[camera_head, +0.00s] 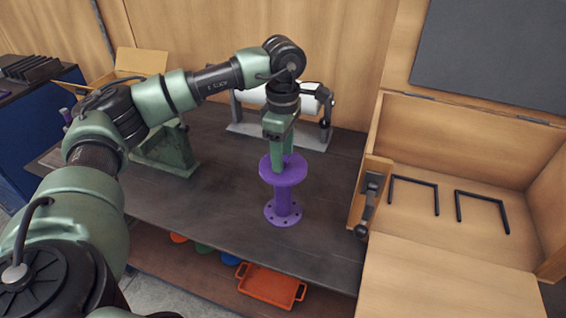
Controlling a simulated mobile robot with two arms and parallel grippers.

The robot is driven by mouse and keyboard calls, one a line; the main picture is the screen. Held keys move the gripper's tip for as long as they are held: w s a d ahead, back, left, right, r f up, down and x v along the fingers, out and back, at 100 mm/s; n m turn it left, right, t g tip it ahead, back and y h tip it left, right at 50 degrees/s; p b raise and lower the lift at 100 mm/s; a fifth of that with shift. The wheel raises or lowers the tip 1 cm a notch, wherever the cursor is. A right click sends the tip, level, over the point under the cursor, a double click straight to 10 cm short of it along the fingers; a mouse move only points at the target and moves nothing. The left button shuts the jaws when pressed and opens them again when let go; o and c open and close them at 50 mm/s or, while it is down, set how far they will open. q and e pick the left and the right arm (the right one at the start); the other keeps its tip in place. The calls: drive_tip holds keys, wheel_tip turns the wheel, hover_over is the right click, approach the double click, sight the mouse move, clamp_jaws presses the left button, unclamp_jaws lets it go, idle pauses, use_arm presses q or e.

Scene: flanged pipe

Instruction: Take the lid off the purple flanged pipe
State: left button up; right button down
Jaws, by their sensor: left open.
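The purple flanged pipe (283,204) stands upright on the dark tabletop (235,210), its round base flange resting on the table. A wide purple disc, the lid (284,177), sits on its top. My left gripper (282,160) reaches down from above, and its green fingers are at the lid's upper side. The fingers hide part of the lid's top and whatever stands there. The left gripper is open. I cannot tell whether it touches the lid. My right gripper is not in view.
A wooden box (450,140) with black handles stands at the right. An orange tray (270,285) lies on the lower shelf. The tabletop's front left is clear.

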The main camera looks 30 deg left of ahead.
use_arm(q)
drive_tip(key=c, duration=1)
clamp_jaws()
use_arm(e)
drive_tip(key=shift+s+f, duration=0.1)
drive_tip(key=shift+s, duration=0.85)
